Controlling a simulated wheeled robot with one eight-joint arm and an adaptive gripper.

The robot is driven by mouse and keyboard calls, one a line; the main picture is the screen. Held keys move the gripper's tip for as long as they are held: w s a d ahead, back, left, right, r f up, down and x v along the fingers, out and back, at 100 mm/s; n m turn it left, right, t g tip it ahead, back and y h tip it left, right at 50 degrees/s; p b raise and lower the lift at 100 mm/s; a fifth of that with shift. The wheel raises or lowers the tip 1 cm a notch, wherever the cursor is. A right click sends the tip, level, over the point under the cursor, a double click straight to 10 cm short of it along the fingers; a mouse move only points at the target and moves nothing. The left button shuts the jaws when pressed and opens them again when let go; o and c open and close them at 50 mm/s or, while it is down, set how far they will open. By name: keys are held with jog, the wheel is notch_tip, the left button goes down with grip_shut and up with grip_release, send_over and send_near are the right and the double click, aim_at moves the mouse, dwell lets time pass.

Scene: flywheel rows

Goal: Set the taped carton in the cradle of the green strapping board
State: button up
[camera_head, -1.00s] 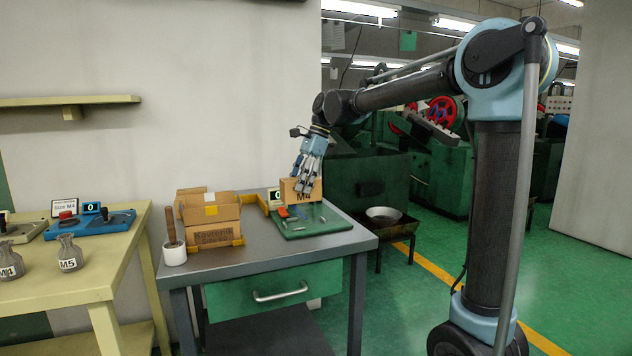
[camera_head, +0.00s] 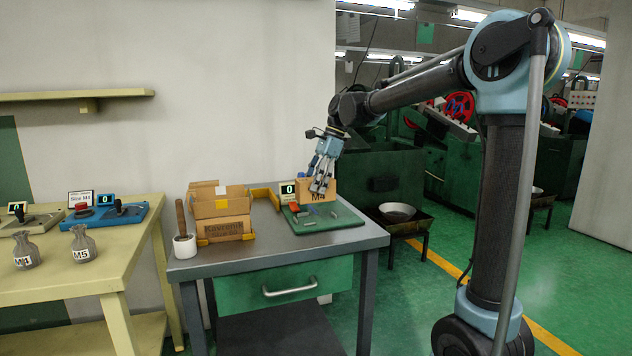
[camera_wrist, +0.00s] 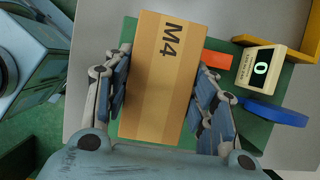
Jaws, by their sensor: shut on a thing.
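My gripper (camera_head: 322,184) is shut on the taped carton (camera_head: 330,191), a tan box marked M4. In the wrist view the carton (camera_wrist: 158,90) lies between both sets of finger pads, with a paler tape strip along it. The green strapping board (camera_head: 342,221) lies on the grey bench, and the carton is over its back part. I cannot tell whether the carton touches the board. An orange block (camera_wrist: 218,60) shows beside the carton. The cradle cannot be made out clearly; the carton and fingers may hide it.
A counter reading 0 (camera_head: 288,191) stands left of the carton, near a yellow rail (camera_head: 266,193). Stacked cardboard boxes (camera_head: 221,212) and a white cup with a wooden handle (camera_head: 184,244) stand further left. A blue curved part (camera_wrist: 275,111) shows right of my fingers.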

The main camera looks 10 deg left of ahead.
aim_at(316, 201)
jog(key=shift+f, duration=2.5)
jog(key=shift+s+f, duration=0.1)
jog(key=shift+f, duration=0.75)
dwell(0.4)
jog(key=o, duration=1.5)
jog(key=v, duration=1.2)
jog(key=shift+a, duration=0.1)
